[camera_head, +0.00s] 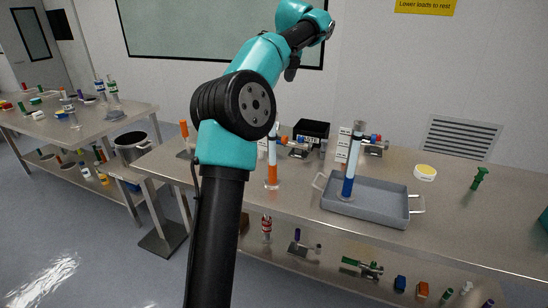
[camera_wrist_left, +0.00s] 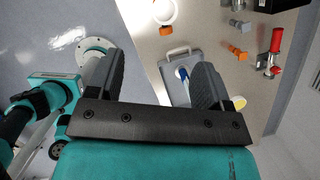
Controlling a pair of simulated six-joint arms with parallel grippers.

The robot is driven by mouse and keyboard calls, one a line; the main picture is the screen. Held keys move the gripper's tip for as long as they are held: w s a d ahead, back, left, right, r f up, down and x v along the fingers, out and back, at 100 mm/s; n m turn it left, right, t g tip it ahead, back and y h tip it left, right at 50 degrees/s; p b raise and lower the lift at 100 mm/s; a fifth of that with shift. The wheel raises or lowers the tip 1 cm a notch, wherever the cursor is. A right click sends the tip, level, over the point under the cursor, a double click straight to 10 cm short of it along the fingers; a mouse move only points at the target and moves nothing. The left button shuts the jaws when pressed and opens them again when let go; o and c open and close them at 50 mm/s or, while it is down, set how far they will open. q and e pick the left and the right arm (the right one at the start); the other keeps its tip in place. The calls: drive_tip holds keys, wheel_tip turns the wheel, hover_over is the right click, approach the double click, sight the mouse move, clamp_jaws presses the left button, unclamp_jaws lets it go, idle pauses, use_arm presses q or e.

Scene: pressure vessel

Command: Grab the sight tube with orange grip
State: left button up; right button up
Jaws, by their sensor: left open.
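The sight tube with the orange grip (camera_head: 272,172) stands upright on the steel table, left of the grey tray, with a clear-white upper part. A similar tube with a blue grip (camera_head: 349,178) stands upright in the tray (camera_head: 380,207); its blue part also shows in the left wrist view (camera_wrist_left: 183,73). My left gripper (camera_head: 291,70) is raised high above the table, partly hidden by its own arm. In the left wrist view its fingers (camera_wrist_left: 155,80) are wide apart, with nothing between them. My right gripper does not show.
A black bin (camera_head: 312,129), small valve fittings (camera_head: 374,145) and white stacked blocks stand behind the tubes. A yellow-topped round tub (camera_head: 425,172) and a green piece (camera_head: 479,178) lie to the right. The lower shelf holds several small parts. The table's front edge is clear.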

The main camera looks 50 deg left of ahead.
use_arm(q)
drive_tip(key=x, duration=1.2)
drive_tip(key=shift+w+f, duration=0.1)
drive_tip(key=shift+w+x, duration=0.15)
drive_tip(key=shift+x, duration=1.15)
drive_tip(key=shift+w+x, duration=0.15)
drive_tip(key=shift+x, duration=1.15)
drive_tip(key=shift+a, duration=0.1)
clamp_jaws()
